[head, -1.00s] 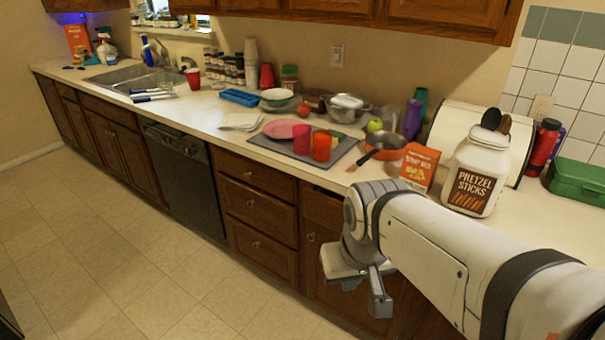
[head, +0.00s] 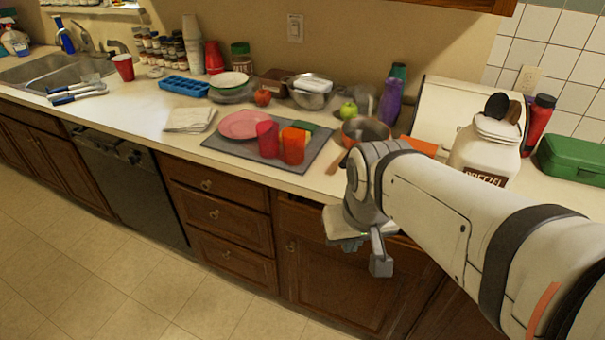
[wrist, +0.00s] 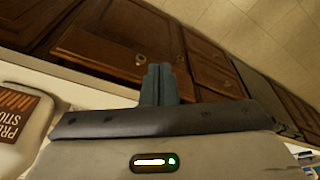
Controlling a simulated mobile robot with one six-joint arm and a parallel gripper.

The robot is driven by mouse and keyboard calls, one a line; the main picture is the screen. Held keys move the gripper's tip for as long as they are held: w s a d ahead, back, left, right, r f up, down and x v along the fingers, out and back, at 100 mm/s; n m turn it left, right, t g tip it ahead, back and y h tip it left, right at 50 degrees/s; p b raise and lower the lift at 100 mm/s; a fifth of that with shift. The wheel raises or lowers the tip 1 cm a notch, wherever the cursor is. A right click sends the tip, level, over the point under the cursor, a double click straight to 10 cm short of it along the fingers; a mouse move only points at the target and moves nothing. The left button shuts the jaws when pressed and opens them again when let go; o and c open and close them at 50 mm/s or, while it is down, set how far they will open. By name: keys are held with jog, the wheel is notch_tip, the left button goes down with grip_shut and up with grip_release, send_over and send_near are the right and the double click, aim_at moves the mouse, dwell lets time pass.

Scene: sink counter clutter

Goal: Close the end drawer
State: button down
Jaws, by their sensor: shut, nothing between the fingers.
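The end drawer (head: 298,216) is the wooden top drawer under the counter, beside my gripper in the head view. A dark gap shows along its top edge, so it looks slightly open; its right part is hidden behind my arm. My gripper (head: 350,244) is in front of the cabinet, just right of the visible drawer front, partly hidden by its own wrist. In the wrist view, my gripper (wrist: 157,84) has its two fingers together and empty, against a background of wooden cabinet fronts. I cannot tell whether it touches the drawer.
The counter above holds a grey mat (head: 225,150) with a pink plate (head: 243,124) and cups, and a pretzel jar (head: 485,150) near my arm. A bank of drawers (head: 222,215) and a dishwasher (head: 130,185) stand left. The tiled floor (head: 90,270) is clear.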

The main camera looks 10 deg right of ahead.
jog(key=n+h+b, duration=0.2)
jog(key=n+b, duration=2.6)
jog(key=n, duration=0.1)
send_over(323, 240)
jog(key=s, duration=0.3)
notch_tip(323, 240, down, 25)
jog(key=shift+w+f+t, duration=0.15)
jog(key=shift+w+t, duration=0.1)
jog(key=shift+t, duration=0.15)
jog(key=shift+a+p, duration=0.15)
jog(key=shift+p, duration=0.15)
